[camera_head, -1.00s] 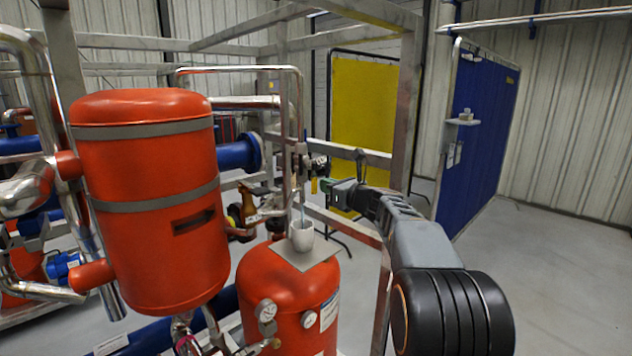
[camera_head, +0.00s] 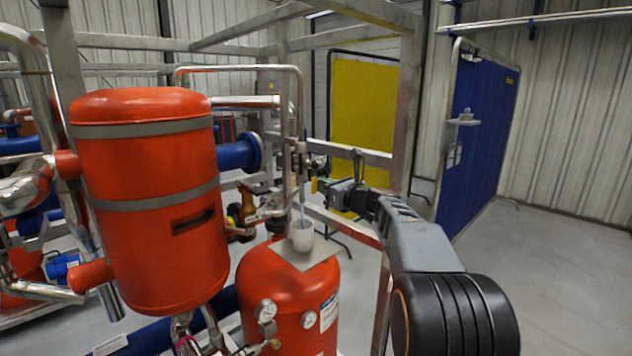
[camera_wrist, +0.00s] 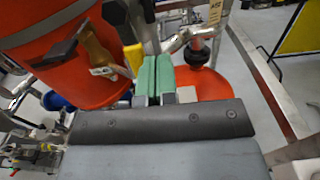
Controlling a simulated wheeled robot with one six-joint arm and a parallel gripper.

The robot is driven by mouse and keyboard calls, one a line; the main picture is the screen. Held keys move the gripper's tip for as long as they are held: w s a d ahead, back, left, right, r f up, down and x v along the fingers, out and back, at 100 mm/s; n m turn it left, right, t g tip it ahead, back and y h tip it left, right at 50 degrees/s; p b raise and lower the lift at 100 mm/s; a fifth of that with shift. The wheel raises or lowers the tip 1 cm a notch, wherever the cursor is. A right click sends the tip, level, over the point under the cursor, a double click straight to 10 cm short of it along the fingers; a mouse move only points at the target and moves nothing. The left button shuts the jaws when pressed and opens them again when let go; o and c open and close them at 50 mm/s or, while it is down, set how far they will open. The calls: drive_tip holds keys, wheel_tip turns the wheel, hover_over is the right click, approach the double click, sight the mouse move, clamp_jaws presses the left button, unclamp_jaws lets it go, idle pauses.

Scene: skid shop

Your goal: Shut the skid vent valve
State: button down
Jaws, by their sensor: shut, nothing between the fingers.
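A small valve (camera_head: 316,164) sits on the thin upright pipe in the middle of the head view. A short yellow lever (camera_head: 314,186) hangs below it. A yellow strip, seemingly this lever (camera_wrist: 133,60), shows in the wrist view just left of the green fingertips. My gripper (camera_head: 324,184) is shut and empty, with its green fingers (camera_wrist: 155,72) pressed together. It is close beside the lever on the right in the head view. I cannot tell whether they touch. The valve body is partly obscured and small.
A large orange vessel (camera_head: 150,200) stands left, and a lower orange tank (camera_head: 285,290) carries a plate with a white cup (camera_head: 302,236). A steel frame post (camera_head: 405,120) rises close by my arm. Open floor (camera_head: 560,270) lies to the right.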

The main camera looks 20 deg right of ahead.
drive_tip(key=shift+s+a+f+b, duration=0.15)
drive_tip(key=shift+s+a+b, duration=0.05)
drive_tip(key=shift+a+b, duration=0.2)
drive_tip(key=shift+s+a+f+b, duration=0.15)
drive_tip(key=shift+a+b, duration=0.1)
drive_tip(key=shift+a, duration=0.15)
drive_tip(key=shift+a+r, duration=0.1)
drive_tip(key=shift+s+a, duration=0.15)
drive_tip(key=shift+s+a+r, duration=0.1)
drive_tip(key=shift+s+a, duration=0.1)
drive_tip(key=shift+a, duration=0.2)
drive_tip(key=shift+s+a+r, duration=0.1)
drive_tip(key=shift+s+a, duration=0.05)
drive_tip(key=shift+a, duration=0.25)
